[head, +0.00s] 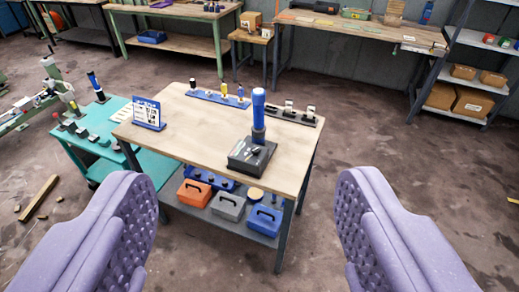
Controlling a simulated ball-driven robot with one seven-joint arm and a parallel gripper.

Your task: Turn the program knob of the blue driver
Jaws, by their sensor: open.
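The blue driver (258,108) stands upright on a black base (251,156) near the front right of the wooden workbench (190,140). Small light marks show on the base's top; I cannot tell where the program knob is. My gripper (249,190) is open and empty. Its two padded purple fingers are wide apart at the lower left and lower right, on the near side of the bench. The driver and its base appear between and beyond them, not touched.
A blue-framed sign (148,114) stands at the bench's left edge. A blue tool rack (217,97) and a dark rack (292,113) line its back. Toolboxes (228,205) sit on its lower shelf. A teal cart (98,145) adjoins at left. Floor to the right is open.

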